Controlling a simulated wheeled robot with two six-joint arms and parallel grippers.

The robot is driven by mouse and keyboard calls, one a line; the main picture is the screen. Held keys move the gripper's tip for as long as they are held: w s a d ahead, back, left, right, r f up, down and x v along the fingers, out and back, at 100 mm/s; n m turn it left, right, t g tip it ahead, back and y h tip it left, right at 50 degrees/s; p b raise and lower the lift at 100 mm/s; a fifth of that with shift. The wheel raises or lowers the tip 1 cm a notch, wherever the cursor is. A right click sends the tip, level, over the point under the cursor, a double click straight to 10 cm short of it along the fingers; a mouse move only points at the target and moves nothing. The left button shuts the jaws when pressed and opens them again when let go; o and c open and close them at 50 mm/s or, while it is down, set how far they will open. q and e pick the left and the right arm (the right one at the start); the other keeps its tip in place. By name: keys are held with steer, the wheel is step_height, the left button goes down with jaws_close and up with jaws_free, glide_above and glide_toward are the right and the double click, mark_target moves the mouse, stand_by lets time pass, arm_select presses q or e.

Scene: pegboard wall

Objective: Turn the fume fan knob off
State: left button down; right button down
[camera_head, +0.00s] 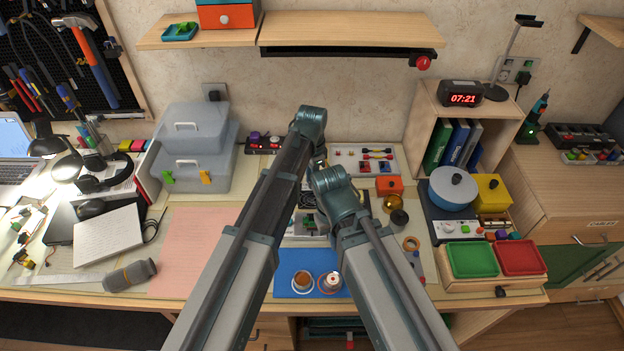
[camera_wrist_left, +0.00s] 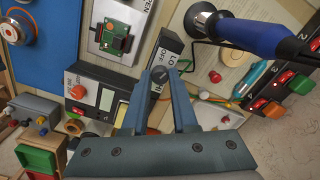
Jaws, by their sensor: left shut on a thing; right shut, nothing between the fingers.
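The fume fan knob (camera_wrist_left: 159,75) is small, dark and round. In the left wrist view it sits between the fingertips of my left gripper (camera_wrist_left: 160,80), which is shut on it.
A switch strip (camera_head: 263,144) stands at the back. A blue mat (camera_head: 286,264) holds two small round items. An orange box (camera_head: 389,186) and a blue pot (camera_head: 453,186) stand right.

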arm_select(q)
steer(key=n, duration=0.4)
steer(key=shift+n, duration=0.3)
steer(key=n, duration=0.4)
steer(key=shift+n, duration=0.3)
steer(key=c, duration=0.7)
jaws_free()
steer(key=shift+r, duration=0.1)
step_height(320, 180, up, 14)
steer(key=p, duration=1.3)
steer(key=shift+f+p, duration=0.2)
steer(key=shift+p, duration=0.2)
